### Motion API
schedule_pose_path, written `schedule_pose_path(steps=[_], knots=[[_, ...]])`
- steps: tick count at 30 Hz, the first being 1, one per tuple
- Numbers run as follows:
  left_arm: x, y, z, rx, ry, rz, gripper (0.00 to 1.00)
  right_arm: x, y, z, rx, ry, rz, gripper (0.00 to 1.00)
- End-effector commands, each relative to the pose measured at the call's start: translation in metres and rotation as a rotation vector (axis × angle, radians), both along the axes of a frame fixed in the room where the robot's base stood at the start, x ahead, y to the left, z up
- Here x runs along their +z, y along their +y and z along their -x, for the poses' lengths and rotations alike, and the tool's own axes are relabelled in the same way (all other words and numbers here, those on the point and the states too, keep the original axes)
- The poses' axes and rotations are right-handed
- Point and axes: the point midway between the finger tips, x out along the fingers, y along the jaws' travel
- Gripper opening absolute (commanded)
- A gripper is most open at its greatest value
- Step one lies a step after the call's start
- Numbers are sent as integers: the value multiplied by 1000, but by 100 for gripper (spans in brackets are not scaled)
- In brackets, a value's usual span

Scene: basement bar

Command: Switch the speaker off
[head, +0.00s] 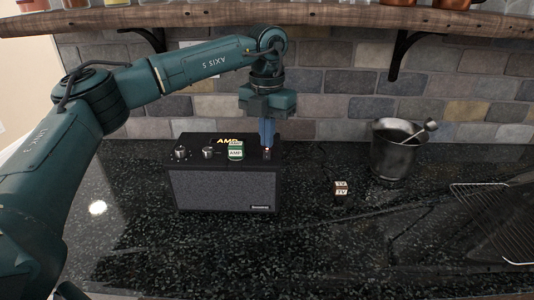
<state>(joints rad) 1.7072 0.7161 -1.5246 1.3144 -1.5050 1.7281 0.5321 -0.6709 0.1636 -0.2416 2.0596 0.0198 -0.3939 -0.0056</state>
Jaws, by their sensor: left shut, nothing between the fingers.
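The speaker (222,190) is a black box marked AMP with a dark grey grille, standing on the black counter near the brick wall. A small switch (267,154) is at the right end of the top. My left gripper (267,143) points down over that right end, shut and empty, with its tips at or just above the switch. I cannot tell whether they touch it. My right gripper is not in view.
A dark metal bucket (391,152) with a scoop stands further right, and a wire rack (497,220) lies at the right edge. A wooden shelf (330,14) spans the wall above. The front counter is clear.

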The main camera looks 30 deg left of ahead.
Motion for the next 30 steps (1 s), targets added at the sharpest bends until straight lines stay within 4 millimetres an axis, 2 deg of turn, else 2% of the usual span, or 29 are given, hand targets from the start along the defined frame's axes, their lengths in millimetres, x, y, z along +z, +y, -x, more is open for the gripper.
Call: schedule_pose_path(steps=[30], knots=[[-16, 0, 0, 0, 0, 1, 0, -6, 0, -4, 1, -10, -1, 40]])
